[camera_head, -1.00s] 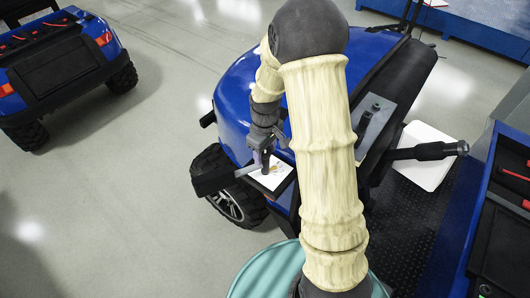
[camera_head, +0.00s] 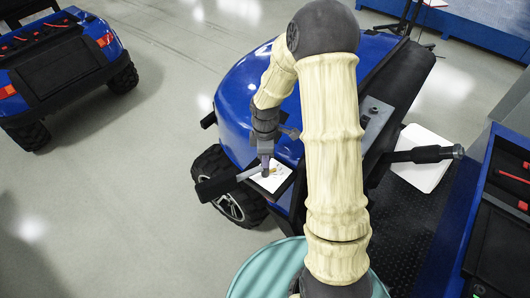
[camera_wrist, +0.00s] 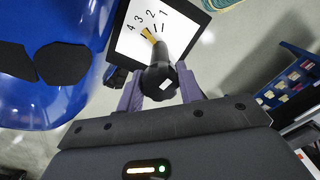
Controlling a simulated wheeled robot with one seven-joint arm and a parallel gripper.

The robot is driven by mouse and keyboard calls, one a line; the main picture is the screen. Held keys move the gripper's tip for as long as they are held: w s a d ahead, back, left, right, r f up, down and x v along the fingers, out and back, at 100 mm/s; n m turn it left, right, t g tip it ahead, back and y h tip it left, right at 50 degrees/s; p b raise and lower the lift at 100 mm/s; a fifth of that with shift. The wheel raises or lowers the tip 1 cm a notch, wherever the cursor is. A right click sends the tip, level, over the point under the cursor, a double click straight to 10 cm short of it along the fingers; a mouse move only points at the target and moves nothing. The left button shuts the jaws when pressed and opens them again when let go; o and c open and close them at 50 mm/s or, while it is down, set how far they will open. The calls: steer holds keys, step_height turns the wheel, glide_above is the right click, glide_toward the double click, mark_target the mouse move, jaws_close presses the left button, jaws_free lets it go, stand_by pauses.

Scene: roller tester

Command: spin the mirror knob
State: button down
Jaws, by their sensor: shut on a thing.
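The black mirror knob (camera_wrist: 159,82) sits between the purple fingers of my gripper (camera_wrist: 160,92) in the wrist view, and the fingers are shut on it. A yellow pointer (camera_wrist: 149,36) sticks out beyond the knob over a white dial plate (camera_wrist: 128,42) with a black border. The plate carries the numbers 1 to 4, and the pointer lies near 2 and 3. In the head view my gripper (camera_head: 265,166) points down at the white plate (camera_head: 271,181) on the blue vehicle's side. The knob is mostly hidden there by my gripper.
A black mirror (camera_head: 214,188) on a grey bar juts out left of the plate, above the wheel (camera_head: 232,207). The blue vehicle body (camera_head: 240,88) rises close behind my gripper. A teal drum (camera_head: 268,272) stands in front. Open floor lies to the left.

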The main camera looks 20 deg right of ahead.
steer(key=n+p, duration=0.2)
steer(key=n, duration=0.1)
steer(key=shift+r+n, duration=0.15)
steer(key=shift+n, duration=0.25)
steer(key=n+p, duration=0.2)
steer(key=n, duration=0.1)
steer(key=shift+n+p, duration=0.3)
steer(key=shift+p, duration=0.05)
steer(key=shift+f+n, duration=0.2)
steer(key=shift+n, duration=0.1)
steer(key=shift+r+n+p, duration=0.2)
steer(key=shift+n+p, duration=0.55)
steer(key=shift+n, duration=0.05)
steer(key=shift+n+p, duration=0.6)
steer(key=shift+n, duration=0.2)
steer(key=n+p, duration=0.3)
steer(key=n, duration=0.1)
steer(key=shift+f+n, duration=0.2)
steer(key=shift+n, duration=0.2)
